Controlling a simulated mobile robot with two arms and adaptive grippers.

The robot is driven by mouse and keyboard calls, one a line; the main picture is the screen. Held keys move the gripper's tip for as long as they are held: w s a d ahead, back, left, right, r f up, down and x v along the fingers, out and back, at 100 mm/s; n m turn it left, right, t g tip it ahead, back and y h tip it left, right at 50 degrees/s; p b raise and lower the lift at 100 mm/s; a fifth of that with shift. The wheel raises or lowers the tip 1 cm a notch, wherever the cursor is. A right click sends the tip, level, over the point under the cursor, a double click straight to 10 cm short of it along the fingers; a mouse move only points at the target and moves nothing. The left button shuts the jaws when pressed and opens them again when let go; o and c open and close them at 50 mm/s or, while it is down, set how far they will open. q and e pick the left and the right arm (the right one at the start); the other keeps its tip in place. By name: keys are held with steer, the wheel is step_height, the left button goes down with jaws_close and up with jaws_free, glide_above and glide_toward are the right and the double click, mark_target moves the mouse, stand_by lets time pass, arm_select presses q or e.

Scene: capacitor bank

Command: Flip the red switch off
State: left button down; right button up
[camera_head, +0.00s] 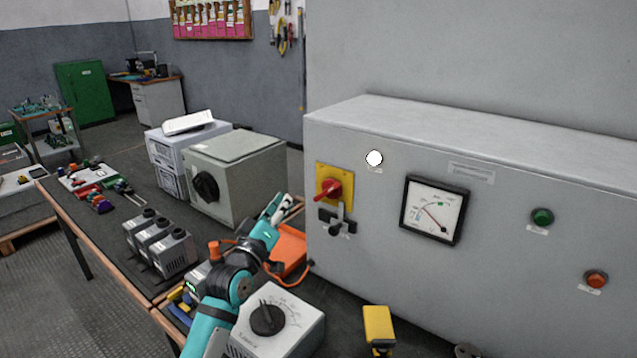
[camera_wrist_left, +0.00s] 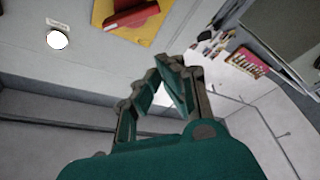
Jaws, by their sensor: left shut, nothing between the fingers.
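The red switch (camera_head: 330,190) is a rotary handle on a yellow plate (camera_head: 345,172) at the left end of the grey cabinet front. Its handle slants down to the left. In the left wrist view the red handle (camera_wrist_left: 131,15) and yellow plate (camera_wrist_left: 146,30) show at the top edge, partly cut off. My left gripper (camera_head: 281,205) is left of the switch and a little lower, apart from it. In the left wrist view my left gripper's fingers (camera_wrist_left: 166,68) are shut and empty, below the yellow plate. My right gripper is not in view.
A white lamp (camera_head: 374,158) glows beside the switch, and a black lever (camera_head: 337,222) sits below it. An analog meter (camera_head: 434,209) is to the right. A grey box with a black knob (camera_head: 235,178) stands left of my gripper. An orange tray (camera_head: 289,248) lies below.

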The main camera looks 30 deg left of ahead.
mark_target(328, 191)
arm_select(q)
steer(key=r+p+x, duration=0.1)
steer(key=p+x, duration=0.1)
steer(key=x, duration=0.7)
steer(key=d+f, duration=0.2)
steer(key=f, duration=0.1)
steer(key=shift+d, duration=0.35)
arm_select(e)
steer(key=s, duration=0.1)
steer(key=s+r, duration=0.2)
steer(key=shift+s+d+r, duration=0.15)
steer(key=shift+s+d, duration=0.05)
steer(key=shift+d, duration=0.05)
arm_select(q)
steer(key=shift+a+p, duration=0.1)
steer(key=shift+p, duration=0.2)
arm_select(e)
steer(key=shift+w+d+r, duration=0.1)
